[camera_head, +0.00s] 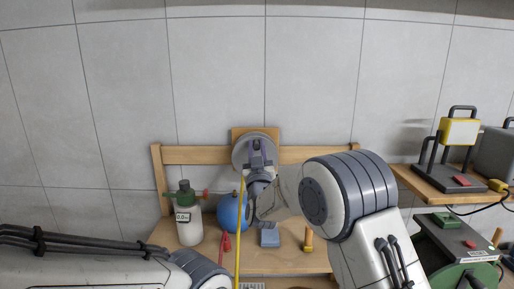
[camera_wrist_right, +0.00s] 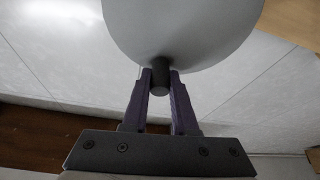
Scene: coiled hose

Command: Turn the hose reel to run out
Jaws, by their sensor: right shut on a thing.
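The hose reel (camera_head: 239,153) is a grey disc on a wooden backing plate above the bench. A yellow hose (camera_head: 239,225) hangs straight down from it, past the bench front. My right gripper (camera_head: 257,150) is at the reel's face. In the right wrist view the grey disc (camera_wrist_right: 185,30) fills the top, and a dark handle peg (camera_wrist_right: 160,88) sticks out from it. My right gripper (camera_wrist_right: 160,90) is shut on this peg, one purple finger on each side. My left arm shows at the lower left of the head view; its gripper is out of view.
A shelf (camera_head: 435,184) with a yellow-topped device is at right. A tiled wall is behind.

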